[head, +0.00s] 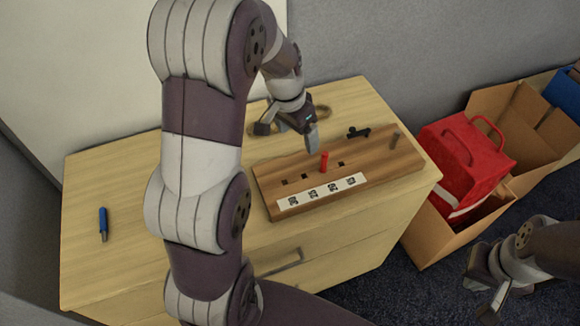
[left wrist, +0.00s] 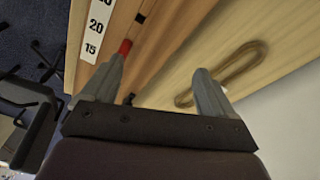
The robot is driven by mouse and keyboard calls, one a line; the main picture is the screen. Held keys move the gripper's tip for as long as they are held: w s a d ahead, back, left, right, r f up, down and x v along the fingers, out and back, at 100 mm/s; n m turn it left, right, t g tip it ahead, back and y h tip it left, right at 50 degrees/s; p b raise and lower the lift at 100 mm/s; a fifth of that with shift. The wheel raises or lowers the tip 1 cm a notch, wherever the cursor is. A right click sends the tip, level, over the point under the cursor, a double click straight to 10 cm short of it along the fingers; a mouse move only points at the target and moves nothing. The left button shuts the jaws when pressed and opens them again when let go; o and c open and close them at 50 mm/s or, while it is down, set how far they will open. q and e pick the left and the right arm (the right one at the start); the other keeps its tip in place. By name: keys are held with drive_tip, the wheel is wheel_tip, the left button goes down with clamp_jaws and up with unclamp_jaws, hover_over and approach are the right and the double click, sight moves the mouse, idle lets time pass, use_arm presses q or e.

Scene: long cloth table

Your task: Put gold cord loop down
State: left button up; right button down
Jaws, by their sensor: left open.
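The gold cord loop (left wrist: 262,47) lies on the light wood top, shown in the left wrist view beyond the right-hand finger. In the head view the cord (head: 322,113) shows partly behind my left gripper (head: 288,132), near the back edge of the cabinet. My left gripper is open with nothing between its fingers; its fingers (left wrist: 155,88) stand wide apart in the wrist view. Whether a finger touches the cord is unclear. My right gripper (head: 484,294) is at the lower right, away from the cabinet, with its fingers apart and empty.
A wooden board (head: 375,172) with a red peg (head: 323,162), holes and a number strip (head: 322,190) lies in front of the loop. A blue pen (head: 103,224) lies at left. Boxes and a red bag (head: 465,160) stand at right.

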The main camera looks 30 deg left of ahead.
use_arm(q)
drive_tip(key=s+d+f+n, duration=0.1)
drive_tip(key=s+d, duration=0.2)
drive_tip(key=s, duration=0.4)
drive_tip(key=s+d+n+y, duration=0.1)
drive_tip(key=s+d+n, duration=0.1)
drive_tip(key=s, duration=0.5)
drive_tip(key=shift+d+f, duration=0.4)
drive_tip(key=shift+d, duration=0.45)
drive_tip(key=shift+s, duration=0.1)
